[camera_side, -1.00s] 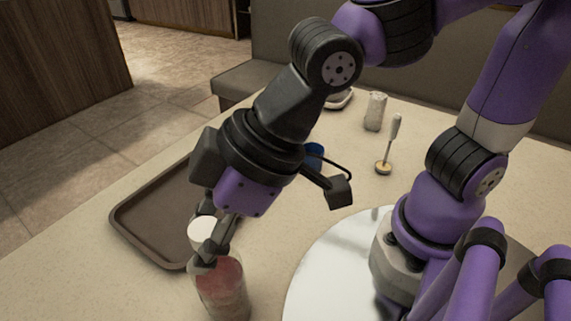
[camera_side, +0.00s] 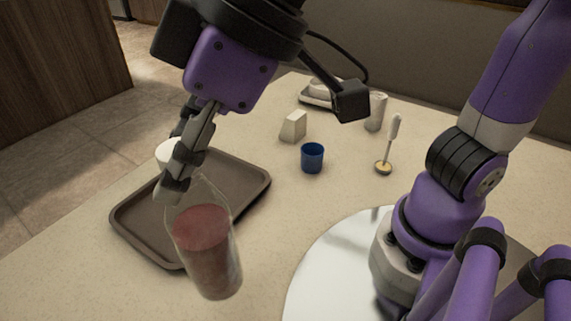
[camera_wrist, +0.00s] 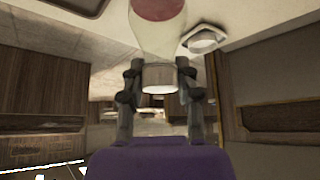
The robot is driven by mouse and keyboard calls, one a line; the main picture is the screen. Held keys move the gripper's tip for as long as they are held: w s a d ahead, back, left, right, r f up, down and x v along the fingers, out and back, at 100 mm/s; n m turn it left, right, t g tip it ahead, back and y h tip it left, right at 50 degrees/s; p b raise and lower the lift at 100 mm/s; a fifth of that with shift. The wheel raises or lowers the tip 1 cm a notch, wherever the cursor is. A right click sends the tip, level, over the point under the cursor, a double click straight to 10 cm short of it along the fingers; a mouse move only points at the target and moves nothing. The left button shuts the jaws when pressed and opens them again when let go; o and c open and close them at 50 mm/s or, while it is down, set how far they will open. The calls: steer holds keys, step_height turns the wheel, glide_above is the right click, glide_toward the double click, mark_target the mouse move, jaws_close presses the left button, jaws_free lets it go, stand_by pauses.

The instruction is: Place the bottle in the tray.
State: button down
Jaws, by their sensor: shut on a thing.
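The bottle (camera_side: 208,250) is clear with a dark red filling and a white cap (camera_side: 168,152). My gripper (camera_side: 178,180) is shut on the bottle near its cap and neck and holds it slightly tilted. In the wrist view the bottle (camera_wrist: 158,35) hangs between the two fingers of my gripper (camera_wrist: 159,80), with its cap (camera_wrist: 158,78) towards the palm. The brown tray (camera_side: 240,175) lies on the table behind the bottle. The bottle overlaps the tray's near right edge in the side view and appears raised in front of it.
A small blue cup (camera_side: 312,158) and a cream block (camera_side: 293,126) stand right of the tray. Farther back are a pale cylinder (camera_side: 376,112), an upright brush-like tool (camera_side: 389,145) and a dish on a small tray (camera_side: 318,96). The table between tray and round plate (camera_side: 330,265) is clear.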

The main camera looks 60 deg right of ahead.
steer(key=w+d+r+m+t+h, duration=0.1)
steer(key=w+d+m+h, duration=0.1)
steer(key=w+m, duration=0.25)
steer(key=w+d+r+m+t+h, duration=0.1)
steer(key=w+r+m+h, duration=0.15)
steer(key=w, duration=0.35)
steer(key=w+d+f+m, duration=0.1)
steer(key=w+d+f, duration=0.8)
steer(key=f, duration=0.3)
steer(key=shift+m, duration=0.4)
steer(key=shift+f, duration=0.1)
steer(key=c, duration=0.6)
jaws_free()
steer(key=shift+f, duration=0.1)
steer(key=shift+o, duration=0.2)
